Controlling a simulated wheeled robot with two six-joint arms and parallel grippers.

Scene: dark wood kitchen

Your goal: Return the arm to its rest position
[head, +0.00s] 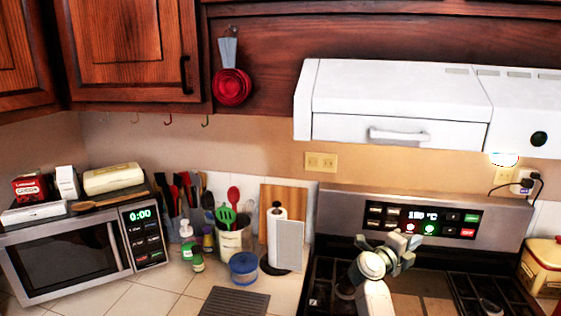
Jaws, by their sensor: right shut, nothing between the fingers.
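My right gripper (405,243) is shut and empty. It is raised over the stove, in front of the stove's control panel (423,220), and covers a small part of the panel's lower edge. My white right arm comes up from the bottom edge of the picture, right of the middle. I cannot tell whether the gripper touches the panel. My left gripper and left arm are not in view.
A white range hood (400,100) hangs above the stove. Left of the stove stand a paper towel roll (278,232), a utensil crock (231,244) and a blue-lidded tub (244,268). A microwave (70,256) stands at the far left, and a yellow tin (542,268) at the right.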

